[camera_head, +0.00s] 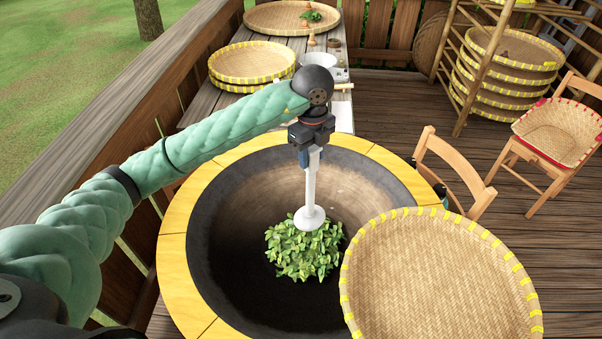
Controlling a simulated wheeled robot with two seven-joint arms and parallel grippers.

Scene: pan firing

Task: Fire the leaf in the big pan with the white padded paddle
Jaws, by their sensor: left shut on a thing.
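The big dark pan (220,270) is set in a ring of yellow wood in the middle of the view. A heap of green leaf (300,255) lies in its bottom. My left gripper (312,150) is above the pan, shut on the handle of the white paddle (311,190). The paddle hangs nearly upright, and its round padded head is at the top of the leaf heap, seemingly touching it. My right gripper is not in view.
A large round bamboo tray (440,285) covers the pan's right front rim. A wooden chair (455,170) stands just beyond it. Stacked trays (250,62) and a table with a white bowl (318,62) are behind. A rack of trays (505,75) stands at the back right.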

